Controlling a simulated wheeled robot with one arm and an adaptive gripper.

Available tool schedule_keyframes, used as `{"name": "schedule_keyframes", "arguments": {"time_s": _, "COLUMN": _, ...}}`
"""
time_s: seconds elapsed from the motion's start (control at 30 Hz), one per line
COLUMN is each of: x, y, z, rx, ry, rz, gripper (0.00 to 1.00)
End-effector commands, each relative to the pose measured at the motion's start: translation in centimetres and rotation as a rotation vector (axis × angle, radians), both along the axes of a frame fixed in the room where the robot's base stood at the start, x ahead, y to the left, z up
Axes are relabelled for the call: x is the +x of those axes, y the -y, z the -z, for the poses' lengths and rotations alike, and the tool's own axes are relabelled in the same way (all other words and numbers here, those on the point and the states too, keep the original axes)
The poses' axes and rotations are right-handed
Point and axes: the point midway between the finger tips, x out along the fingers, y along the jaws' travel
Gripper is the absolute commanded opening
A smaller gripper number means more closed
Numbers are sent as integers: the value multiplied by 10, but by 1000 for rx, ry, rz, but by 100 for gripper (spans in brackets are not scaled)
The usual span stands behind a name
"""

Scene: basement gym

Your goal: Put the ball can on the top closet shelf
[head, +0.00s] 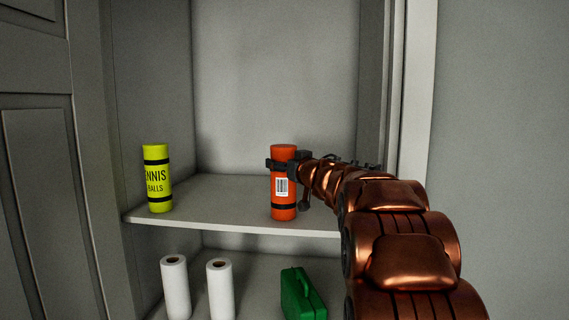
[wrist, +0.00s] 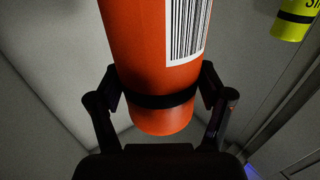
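An orange can (head: 285,206) with black bands and a white barcode label is upright at the front of the upper visible closet shelf (head: 225,208). I cannot tell whether its base touches the shelf. My gripper (head: 284,165) reaches it from the right, with fingers around its upper part. In the wrist view, the fingers (wrist: 160,92) press against both sides of the orange can (wrist: 150,45). A yellow can (head: 158,180), lettered "ENNIS BALLS" in the head view, stands upright on the same shelf at the left. It also shows in the wrist view's top right corner (wrist: 293,22).
Two white paper rolls (head: 175,290) and a green case (head: 302,295) stand on the level below. The closet's right frame (head: 417,90) is close to my arm. A panelled door (head: 50,190) is at the left. The shelf between the cans is clear.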

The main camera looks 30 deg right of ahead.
Motion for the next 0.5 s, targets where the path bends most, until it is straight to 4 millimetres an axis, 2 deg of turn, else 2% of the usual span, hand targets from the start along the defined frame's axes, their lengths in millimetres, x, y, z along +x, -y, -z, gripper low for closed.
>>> {"name": "schedule_keyframes", "arguments": {"time_s": 0.03, "x": 0, "y": 0, "z": 0, "rx": 0, "ry": 0, "rz": 0, "gripper": 87}}
{"name": "schedule_keyframes", "arguments": {"time_s": 0.17, "x": 0, "y": 0, "z": 0, "rx": 0, "ry": 0, "rz": 0, "gripper": 100}}
{"name": "schedule_keyframes", "arguments": {"time_s": 0.5, "x": 0, "y": 0, "z": -1, "rx": -1, "ry": -1, "rz": 0, "gripper": 100}}
